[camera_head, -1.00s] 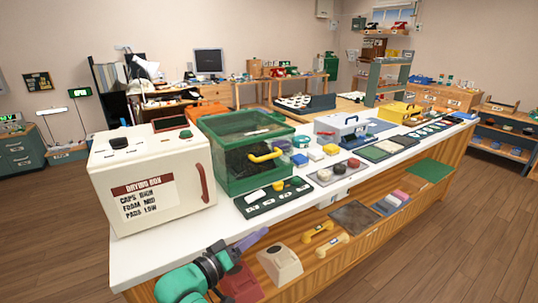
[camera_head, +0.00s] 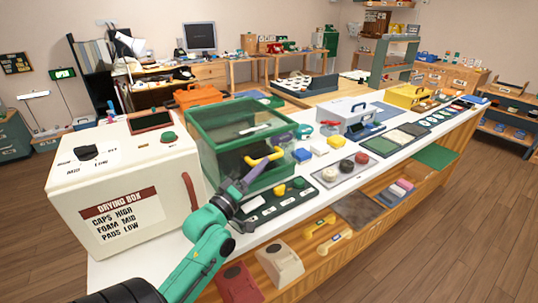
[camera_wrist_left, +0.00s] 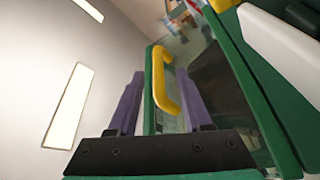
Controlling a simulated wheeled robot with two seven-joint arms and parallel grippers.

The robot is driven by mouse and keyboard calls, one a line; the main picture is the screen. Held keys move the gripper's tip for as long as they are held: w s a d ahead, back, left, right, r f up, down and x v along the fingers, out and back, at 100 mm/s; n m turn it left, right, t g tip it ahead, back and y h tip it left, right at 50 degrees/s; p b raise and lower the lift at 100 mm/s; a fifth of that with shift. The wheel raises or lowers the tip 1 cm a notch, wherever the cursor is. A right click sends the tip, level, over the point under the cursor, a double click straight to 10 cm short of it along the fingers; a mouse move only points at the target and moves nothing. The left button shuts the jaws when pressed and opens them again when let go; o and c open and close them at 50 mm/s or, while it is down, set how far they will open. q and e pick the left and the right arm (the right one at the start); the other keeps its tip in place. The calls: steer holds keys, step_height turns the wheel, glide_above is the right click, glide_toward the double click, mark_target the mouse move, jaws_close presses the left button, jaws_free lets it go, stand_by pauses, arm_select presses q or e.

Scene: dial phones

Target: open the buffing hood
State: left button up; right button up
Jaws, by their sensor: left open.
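The buffing hood is a green-framed box (camera_head: 203,145) with see-through panels and a dark inside. Its cover looks closed. A yellow bar handle (camera_head: 270,155) sits on its front. My left gripper (camera_head: 258,166) is at the handle, its purple fingers open. My right gripper is out of view.
A white drying box (camera_head: 85,185) with a red handle stands close on the left. A dark tray (camera_head: 254,216) with small pads lies in front of the hood. A grey-blue case (camera_head: 342,117) and several trays fill the white counter (camera_head: 312,196) to the right.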

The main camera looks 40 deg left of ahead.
arm_select(q)
steer(key=x, duration=0.4)
steer(key=shift+w+r, duration=0.15)
steer(key=shift+w, duration=0.2)
jaws_close()
stand_by(1.0)
